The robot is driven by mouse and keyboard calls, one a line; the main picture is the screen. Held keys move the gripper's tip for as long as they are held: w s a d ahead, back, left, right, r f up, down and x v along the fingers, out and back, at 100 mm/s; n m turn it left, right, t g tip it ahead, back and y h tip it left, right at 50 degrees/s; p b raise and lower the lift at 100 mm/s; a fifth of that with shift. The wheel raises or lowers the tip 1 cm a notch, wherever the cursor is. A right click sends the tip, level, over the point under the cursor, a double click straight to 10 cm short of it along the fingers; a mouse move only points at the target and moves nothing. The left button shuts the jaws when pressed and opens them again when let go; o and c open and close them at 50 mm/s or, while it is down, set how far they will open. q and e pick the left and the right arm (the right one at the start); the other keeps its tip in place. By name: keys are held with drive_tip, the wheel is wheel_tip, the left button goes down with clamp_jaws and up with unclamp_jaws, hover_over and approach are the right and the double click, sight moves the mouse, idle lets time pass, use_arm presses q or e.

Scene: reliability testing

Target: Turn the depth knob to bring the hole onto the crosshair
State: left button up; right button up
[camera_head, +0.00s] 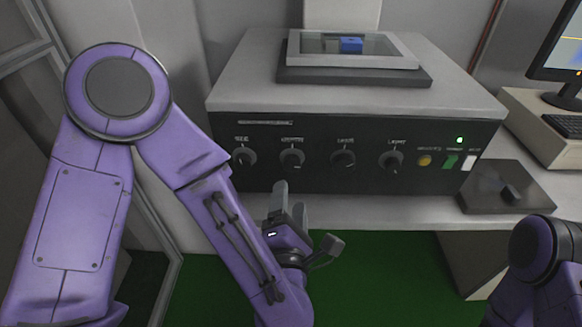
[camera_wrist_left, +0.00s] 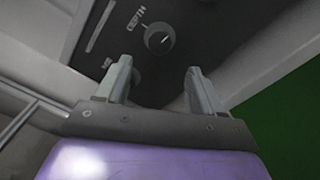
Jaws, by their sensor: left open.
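The depth knob (camera_head: 292,158) is a round dark knob with a light pointer mark, second from left on the machine's front panel. In the left wrist view the knob (camera_wrist_left: 160,37) shows beside the "DEPTH" label, beyond the fingertips. My left gripper (camera_head: 307,216) is open and empty, below and in front of the panel. Its spread fingers (camera_wrist_left: 160,70) also show in the left wrist view, apart from the knob. A blue block (camera_head: 351,45) lies under the glass on the machine's top. No hole or crosshair can be made out. My right gripper is out of view.
The grey machine (camera_head: 460,102) stands on a light bench (camera_head: 390,213). Other knobs (camera_head: 343,159) sit close on both sides of the depth knob. A monitor (camera_head: 565,50), partly cut off, and a dark box with a small knob (camera_head: 508,190) are at right.

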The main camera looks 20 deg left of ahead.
sight(291, 167)
use_arm(q)
drive_tip(key=p+x, duration=0.2)
drive_tip(key=x, duration=0.7)
drive_tip(key=shift+w+a, duration=0.2)
drive_tip(key=shift+w, duration=0.5)
drive_tip(key=c, duration=1.1)
drive_tip(key=shift+o, duration=0.2)
drive_tip(key=shift+r+m+p, duration=0.1)
drive_tip(key=shift+m+p, duration=0.35)
drive_tip(key=shift+m, duration=0.55)
drive_tip(key=m, duration=0.2)
drive_tip(key=shift+m, duration=0.4)
drive_tip(key=o, duration=1.1)
drive_tip(key=shift+c, duration=0.2)
drive_tip(key=shift+s, duration=0.1)
